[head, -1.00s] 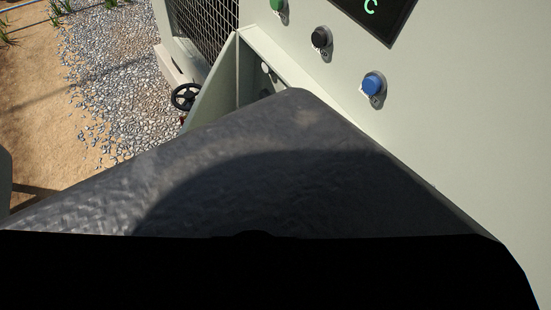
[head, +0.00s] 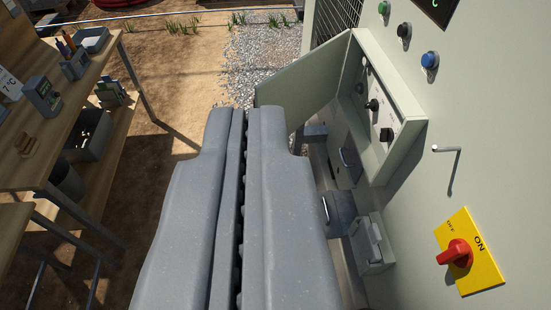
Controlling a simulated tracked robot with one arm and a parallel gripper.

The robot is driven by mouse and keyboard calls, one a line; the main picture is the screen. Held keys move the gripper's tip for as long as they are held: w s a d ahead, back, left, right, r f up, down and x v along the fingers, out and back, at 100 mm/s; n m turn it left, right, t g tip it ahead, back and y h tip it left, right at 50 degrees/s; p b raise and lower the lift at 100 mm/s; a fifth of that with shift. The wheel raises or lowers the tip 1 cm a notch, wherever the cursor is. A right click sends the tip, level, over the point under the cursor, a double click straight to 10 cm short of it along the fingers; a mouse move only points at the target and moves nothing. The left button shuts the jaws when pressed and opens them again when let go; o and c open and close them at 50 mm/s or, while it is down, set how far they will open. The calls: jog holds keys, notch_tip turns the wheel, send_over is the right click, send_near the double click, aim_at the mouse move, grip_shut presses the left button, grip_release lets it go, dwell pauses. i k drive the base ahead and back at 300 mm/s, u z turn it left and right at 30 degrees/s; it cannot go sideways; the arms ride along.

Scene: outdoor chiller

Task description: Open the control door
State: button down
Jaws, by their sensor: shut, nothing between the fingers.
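The control door (head: 308,84) is a pale green panel on the chiller wall. It stands swung outward from the far side of a recessed control box (head: 416,128). Inside the open box I see a black knob (head: 372,104) and a black switch (head: 386,134). My gripper (head: 244,110) is shut and empty, its two grey fingers together. In the picture its tips lie left of the box and just below the door's lower left corner. I cannot tell whether they touch the door.
A bent metal handle (head: 449,165) and a red rotary switch (head: 456,253) on a yellow plate are on the chiller wall at right. Green, black and blue buttons (head: 429,60) sit above the box. A wooden workbench (head: 25,172) stands at left. Sandy ground lies between.

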aim_at(302, 88)
jog(key=u, duration=0.05)
jog(key=k, duration=0.4)
jog(key=u, duration=1.6)
jog(key=i, duration=1.05)
jog(key=z, duration=2.25)
jog(key=i, duration=1)
jog(key=u, duration=0.1)
